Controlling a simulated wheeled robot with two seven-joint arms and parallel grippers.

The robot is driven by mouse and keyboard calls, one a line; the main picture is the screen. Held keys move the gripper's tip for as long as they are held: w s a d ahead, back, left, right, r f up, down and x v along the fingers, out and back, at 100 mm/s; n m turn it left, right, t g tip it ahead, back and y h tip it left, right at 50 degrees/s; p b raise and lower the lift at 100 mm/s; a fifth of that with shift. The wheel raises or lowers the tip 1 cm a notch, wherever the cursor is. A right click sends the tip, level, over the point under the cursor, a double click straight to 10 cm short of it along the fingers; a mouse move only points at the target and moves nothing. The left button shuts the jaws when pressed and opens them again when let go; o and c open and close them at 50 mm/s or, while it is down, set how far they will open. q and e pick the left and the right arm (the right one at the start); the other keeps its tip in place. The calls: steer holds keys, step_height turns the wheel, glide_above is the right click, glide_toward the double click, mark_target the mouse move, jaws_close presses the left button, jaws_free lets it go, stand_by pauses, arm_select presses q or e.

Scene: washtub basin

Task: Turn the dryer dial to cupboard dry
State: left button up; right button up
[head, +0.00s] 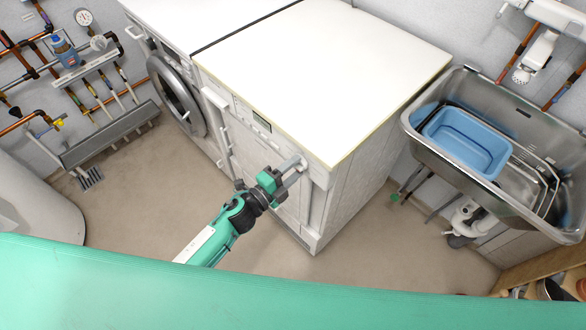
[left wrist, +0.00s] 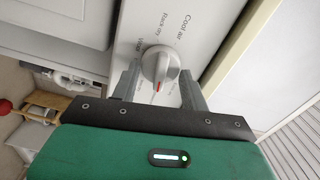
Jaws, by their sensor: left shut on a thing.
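The dryer (head: 345,195) is the white machine at the right end of the pair, under a pale worktop. Its dial (left wrist: 160,63) is a round light-grey knob with a ridge and a red mark on the end facing my wrist. Around it on the panel I read "Cool air", "Rack dry" and part of another label; I see no cupboard dry label. My left gripper (head: 290,170) is at the dryer's front panel; in the left wrist view its fingers (left wrist: 160,85) stand on both sides of the dial, shut on it. My right gripper is not in view.
A washer with a round door (head: 178,100) stands left of the dryer. A steel sink (head: 450,150) with a blue basin (head: 467,142) is at the right. Pipes and a floor trough (head: 110,135) line the left wall. The floor before the machines is clear.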

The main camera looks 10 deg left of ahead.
arm_select(q)
steer(key=o, duration=1)
steer(key=shift+c, duration=0.2)
steer(key=shift+s+a+f, duration=0.1)
steer(key=shift+s+a, duration=0.05)
steer(key=shift+s, duration=0.05)
steer(key=b+v, duration=0.2)
steer(key=v, duration=1.1)
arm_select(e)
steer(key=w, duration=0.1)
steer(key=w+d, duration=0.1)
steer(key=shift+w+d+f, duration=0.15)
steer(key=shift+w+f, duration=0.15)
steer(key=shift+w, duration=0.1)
arm_select(q)
steer(key=shift+s+a, duration=0.1)
steer(key=shift+a, duration=0.05)
